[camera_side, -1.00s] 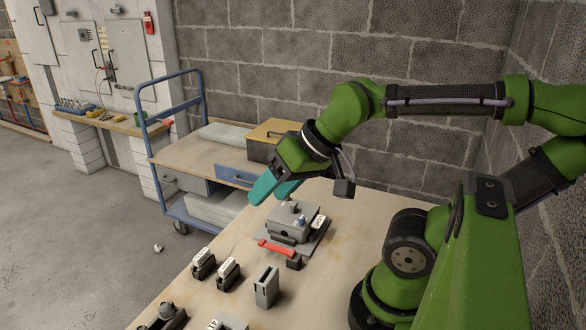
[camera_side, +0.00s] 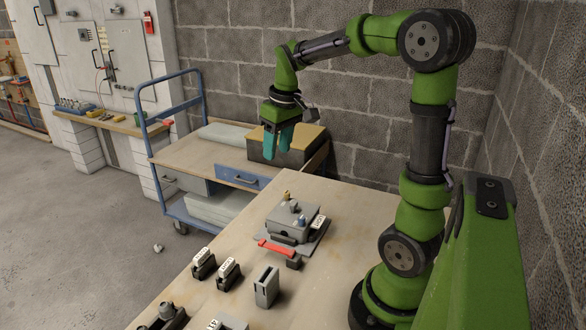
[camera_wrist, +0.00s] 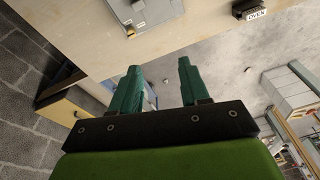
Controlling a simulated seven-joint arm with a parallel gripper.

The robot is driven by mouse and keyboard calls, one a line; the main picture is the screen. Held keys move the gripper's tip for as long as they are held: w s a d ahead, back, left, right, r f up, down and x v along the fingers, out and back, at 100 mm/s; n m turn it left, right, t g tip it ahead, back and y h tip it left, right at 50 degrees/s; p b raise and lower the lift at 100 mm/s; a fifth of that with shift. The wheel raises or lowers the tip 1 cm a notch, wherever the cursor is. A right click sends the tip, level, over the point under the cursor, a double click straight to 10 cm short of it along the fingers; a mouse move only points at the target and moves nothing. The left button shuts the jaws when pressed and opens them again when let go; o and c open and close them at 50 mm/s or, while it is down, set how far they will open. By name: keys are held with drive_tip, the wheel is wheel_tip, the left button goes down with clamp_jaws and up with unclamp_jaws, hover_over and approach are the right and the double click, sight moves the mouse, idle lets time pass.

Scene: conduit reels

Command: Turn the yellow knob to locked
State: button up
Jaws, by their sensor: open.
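A grey box (camera_side: 285,222) stands on the wooden table, with small knobs on top and a white label at its right side. The yellow knob (camera_side: 287,195) is a small one at the box's back edge; its setting is too small to read. My gripper (camera_side: 275,157) has teal fingers pointing down. It is open and empty, above and behind the box, apart from the knob. In the wrist view the gripper (camera_wrist: 158,65) shows a clear gap between its fingers, and part of the grey box (camera_wrist: 155,14) shows at the top edge.
A red handle (camera_side: 275,248) lies at the box's front. Labelled black holders (camera_side: 228,272) and a grey block (camera_side: 266,287) stand nearer on the table (camera_side: 335,250). A blue trolley (camera_side: 165,150) with a yellow-topped box (camera_side: 300,150) stands behind. The table's right part is bare.

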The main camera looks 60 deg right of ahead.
drive_tip(key=n+g, duration=0.1)
hover_over(286, 192)
drive_tip(key=a, duration=0.1)
drive_tip(key=d+n+g, duration=0.1)
drive_tip(key=n, duration=0.3)
wheel_tip(286, 192, down, 16)
drive_tip(key=shift+d+r, duration=0.1)
drive_tip(key=shift+r, duration=0.15)
clamp_jaws()
